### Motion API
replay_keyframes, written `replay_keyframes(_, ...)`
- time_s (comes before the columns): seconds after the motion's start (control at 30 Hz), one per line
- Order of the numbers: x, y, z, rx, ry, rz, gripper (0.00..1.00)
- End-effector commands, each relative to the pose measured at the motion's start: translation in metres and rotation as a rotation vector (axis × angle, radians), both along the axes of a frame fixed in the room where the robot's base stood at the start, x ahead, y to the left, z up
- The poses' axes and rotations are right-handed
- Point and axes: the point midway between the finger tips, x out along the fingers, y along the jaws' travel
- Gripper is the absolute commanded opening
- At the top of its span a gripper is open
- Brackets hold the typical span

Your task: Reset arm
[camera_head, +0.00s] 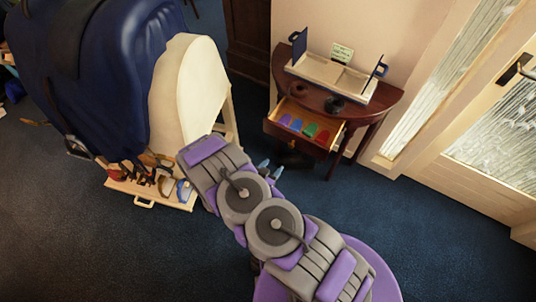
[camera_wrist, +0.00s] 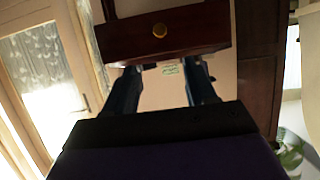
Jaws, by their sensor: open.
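My purple and grey arm is folded over the blue floor in the head view. My gripper (camera_head: 270,168) shows only as small blue fingertips beyond the arm, below and left of the open drawer (camera_head: 292,134). In the wrist view my gripper (camera_wrist: 163,82) has its two dark fingers spread apart with nothing between them. The drawer front (camera_wrist: 160,34) with its round brass knob is ahead, at the top of that view. The rest of the gripper is hidden behind my arm in the head view.
A dark half-round table (camera_head: 378,107) carries a tray (camera_head: 325,70) with upright blue-handled ends and a small sign. The drawer holds several coloured pieces. A cream stand (camera_head: 188,95) with a blue saddle is at left, tools on its base. A glazed door is at right. Floor at lower right is clear.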

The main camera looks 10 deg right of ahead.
Motion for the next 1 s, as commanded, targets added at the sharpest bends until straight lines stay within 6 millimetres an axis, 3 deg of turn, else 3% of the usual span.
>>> replay_keyframes(0.33,0.002,0.01,0.0,0.017,0.014,-0.001,0.56)
replay_keyframes(0.57,0.02,0.046,0.011,0.213,0.132,0.008,0.56)
replay_keyframes(0.77,0.033,0.087,0.043,0.413,0.27,0.063,0.56)
replay_keyframes(1.0,0.038,0.129,0.104,0.591,0.417,0.179,0.56)
